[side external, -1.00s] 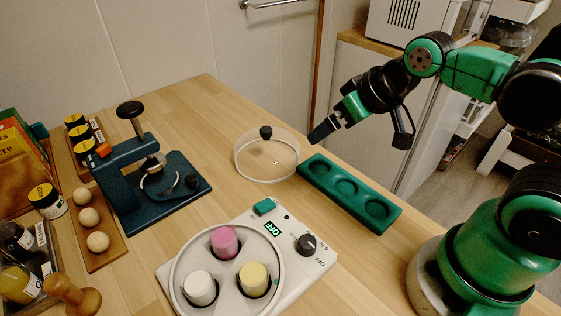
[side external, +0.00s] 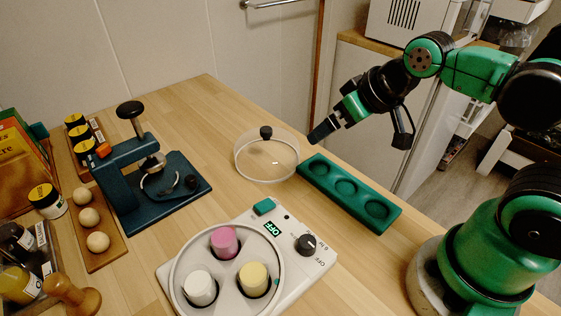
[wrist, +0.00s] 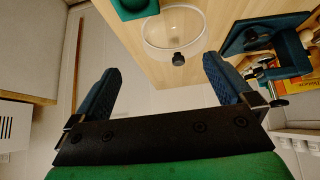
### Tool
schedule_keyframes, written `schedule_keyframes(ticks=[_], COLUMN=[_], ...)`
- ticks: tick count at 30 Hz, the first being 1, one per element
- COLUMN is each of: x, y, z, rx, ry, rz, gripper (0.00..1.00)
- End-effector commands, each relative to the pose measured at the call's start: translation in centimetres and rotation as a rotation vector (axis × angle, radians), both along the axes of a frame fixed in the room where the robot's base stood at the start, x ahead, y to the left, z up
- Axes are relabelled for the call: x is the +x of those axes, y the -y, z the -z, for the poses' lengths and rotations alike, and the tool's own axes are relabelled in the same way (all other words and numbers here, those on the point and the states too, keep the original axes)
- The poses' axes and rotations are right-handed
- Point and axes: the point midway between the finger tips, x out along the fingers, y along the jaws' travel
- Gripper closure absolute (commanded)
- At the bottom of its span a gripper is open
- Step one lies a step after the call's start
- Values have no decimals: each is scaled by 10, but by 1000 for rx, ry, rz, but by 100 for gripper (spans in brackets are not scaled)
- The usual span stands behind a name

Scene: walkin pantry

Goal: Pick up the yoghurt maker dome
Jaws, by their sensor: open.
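The yoghurt maker dome (side external: 267,160) is a clear, round, shallow cover with a black knob on top. It sits on the wooden counter in the middle of the side external view, behind the white yoghurt maker (side external: 300,272). In the wrist view the dome (wrist: 160,42) is near the top, with its knob towards the space between my fingers. My gripper (side external: 323,130) is above and to the right of the dome in the side external view, apart from it. In the wrist view my gripper (wrist: 160,85) is open, with nothing between its dark blue fingers.
A green tray with round hollows (side external: 350,192) lies right of the dome. A dark blue press (side external: 150,170) stands to its left. The yoghurt maker holds pink, white and yellow jars. Counter behind the dome is bare up to the wall.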

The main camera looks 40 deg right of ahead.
Motion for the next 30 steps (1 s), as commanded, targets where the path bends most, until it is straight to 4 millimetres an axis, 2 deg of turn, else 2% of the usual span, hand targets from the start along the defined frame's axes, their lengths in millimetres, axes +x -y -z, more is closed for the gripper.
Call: schedule_keyframes(ticks=[3, 6, 15, 19, 25, 30], x=[0, 0, 1, 9, 45, 83], y=[0, 0, 0, -1, -6, -11], z=[0, 0, -1, -8, -26, -27], rx=[0, 0, 0, 2, 7, 8], ry=[0, 0, -2, -37, -184, -332], rz=[0, 0, 0, -1, -4, -4], gripper=[3, 30, 30, 30, 30, 30])
